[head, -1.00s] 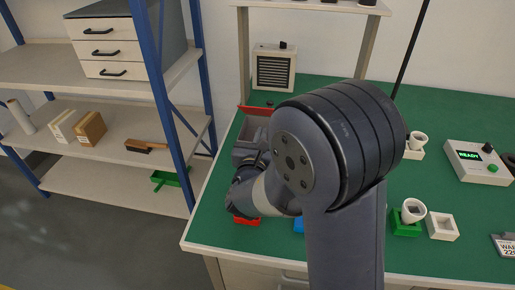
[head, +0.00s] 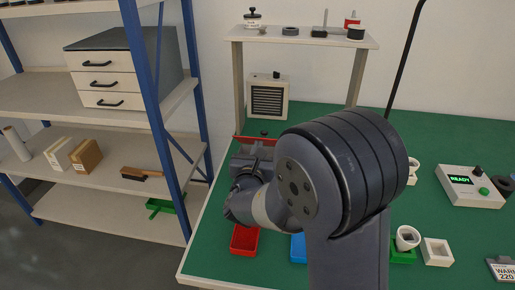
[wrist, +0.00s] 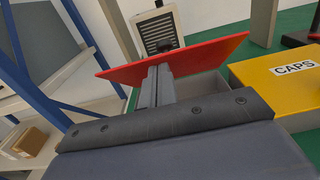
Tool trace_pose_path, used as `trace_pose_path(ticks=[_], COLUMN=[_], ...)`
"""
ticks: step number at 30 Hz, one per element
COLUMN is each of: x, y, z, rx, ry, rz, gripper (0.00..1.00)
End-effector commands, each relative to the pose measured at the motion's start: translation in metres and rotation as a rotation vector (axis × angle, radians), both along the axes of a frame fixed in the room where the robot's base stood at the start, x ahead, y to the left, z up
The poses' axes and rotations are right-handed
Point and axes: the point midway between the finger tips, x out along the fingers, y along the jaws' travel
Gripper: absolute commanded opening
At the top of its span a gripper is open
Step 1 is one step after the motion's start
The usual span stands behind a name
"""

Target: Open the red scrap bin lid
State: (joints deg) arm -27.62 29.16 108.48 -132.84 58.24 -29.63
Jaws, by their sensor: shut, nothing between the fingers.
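The red scrap bin lid (wrist: 190,60) stands tilted up over an open grey bin (wrist: 205,85) in the wrist view. In the head view the lid (head: 256,140) shows as a thin red strip behind my wrist. My gripper (wrist: 154,72) is shut and empty. Its fingertips are at the face of the lid, in the middle of its near edge; I cannot tell whether they touch it. In the head view my arm hides the fingers and most of the bin.
A yellow bin marked CAPS (wrist: 285,75) stands close on the right. A grey vented box (head: 267,98) is behind the lid. Red (head: 244,240) and blue (head: 298,248) trays lie on the green bench in front. A blue-posted shelf (head: 150,110) stands left.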

Motion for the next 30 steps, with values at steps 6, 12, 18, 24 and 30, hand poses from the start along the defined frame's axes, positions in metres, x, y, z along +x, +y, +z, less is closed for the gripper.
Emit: trace_pose_path(ticks=[6,12,18,24,30], x=[0.007,0.017,0.028,0.041,0.054], y=[-0.002,-0.004,-0.006,-0.009,-0.011], z=[0.019,0.032,0.044,0.054,0.059], rx=[0.018,0.037,0.060,0.080,0.102], ry=[0.082,0.188,0.298,0.407,0.514], rz=[-0.003,-0.003,-0.002,-0.003,-0.003], gripper=[0.00,0.00,0.00,0.00,0.00])
